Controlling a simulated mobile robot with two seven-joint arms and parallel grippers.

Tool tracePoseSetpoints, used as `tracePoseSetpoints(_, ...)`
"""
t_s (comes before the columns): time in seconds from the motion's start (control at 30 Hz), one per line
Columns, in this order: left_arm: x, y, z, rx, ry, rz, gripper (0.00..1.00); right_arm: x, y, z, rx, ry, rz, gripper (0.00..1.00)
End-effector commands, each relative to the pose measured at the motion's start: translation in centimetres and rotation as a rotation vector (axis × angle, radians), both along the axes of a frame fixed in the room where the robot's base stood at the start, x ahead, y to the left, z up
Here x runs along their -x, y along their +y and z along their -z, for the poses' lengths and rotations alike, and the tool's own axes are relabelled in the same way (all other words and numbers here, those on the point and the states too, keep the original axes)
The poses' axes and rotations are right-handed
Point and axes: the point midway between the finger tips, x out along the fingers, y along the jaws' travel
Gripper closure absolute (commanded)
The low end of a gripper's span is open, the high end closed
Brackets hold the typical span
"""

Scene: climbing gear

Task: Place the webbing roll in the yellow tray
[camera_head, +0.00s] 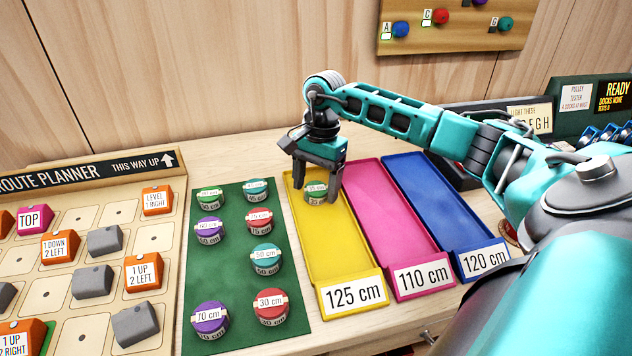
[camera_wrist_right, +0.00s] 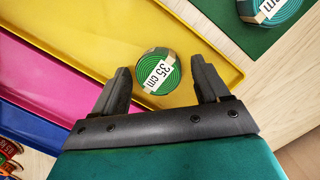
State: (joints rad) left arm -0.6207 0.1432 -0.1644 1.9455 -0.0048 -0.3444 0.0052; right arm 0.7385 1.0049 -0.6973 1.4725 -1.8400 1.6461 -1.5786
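A green webbing roll (camera_head: 316,191) labelled 35 cm is in the far part of the yellow tray (camera_head: 326,245). It also shows in the right wrist view (camera_wrist_right: 150,84), lying flat on the yellow floor of the tray. My right gripper (camera_head: 317,178) is over the far end of the tray, pointing down. In the wrist view its two fingers (camera_wrist_right: 161,77) stand apart on either side of the roll, with gaps visible, so it is open and not gripping. The tray's front label reads 125 cm. My left gripper is not in view.
A green mat (camera_head: 236,285) with several webbing rolls lies left of the tray. A pink tray (camera_head: 385,225) and a blue tray (camera_head: 435,205) stand to its right. The route planner board (camera_head: 60,215) with blocks is at the far left.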

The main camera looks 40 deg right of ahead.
Motion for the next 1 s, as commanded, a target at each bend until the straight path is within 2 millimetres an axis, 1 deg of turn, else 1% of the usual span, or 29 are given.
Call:
tracePoseSetpoints(0.23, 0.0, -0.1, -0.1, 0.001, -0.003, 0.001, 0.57, 0.0, 0.0, -0.1, 0.0, 0.0, 0.0, 0.24)
tracePoseSetpoints(0.3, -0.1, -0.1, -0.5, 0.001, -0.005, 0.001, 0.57, 0.0, 0.0, -0.4, 0.0, 0.0, 0.0, 0.24)
tracePoseSetpoints(0.37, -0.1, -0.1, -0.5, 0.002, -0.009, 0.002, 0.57, -0.1, -0.1, -0.9, 0.0, -0.003, 0.0, 0.24)
tracePoseSetpoints(0.47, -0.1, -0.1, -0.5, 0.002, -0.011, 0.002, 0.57, -0.2, -0.4, -2.6, 0.002, -0.005, 0.001, 0.24)
tracePoseSetpoints(0.7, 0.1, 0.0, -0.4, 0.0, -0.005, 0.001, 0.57, -0.4, -1.1, -7.9, 0.0, -0.006, 0.001, 0.24)
tracePoseSetpoints(0.8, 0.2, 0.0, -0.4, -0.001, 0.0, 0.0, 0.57, -0.5, -1.3, -9.7, 0.0, -0.004, 0.001, 0.24)
tracePoseSetpoints(0.9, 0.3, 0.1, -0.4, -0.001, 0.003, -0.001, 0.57, -0.5, -1.5, -11.1, -0.001, -0.003, 0.0, 0.24)
tracePoseSetpoints(1.0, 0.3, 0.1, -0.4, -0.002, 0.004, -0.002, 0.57, -0.5, -1.7, -11.9, -0.001, -0.002, 0.0, 0.24)
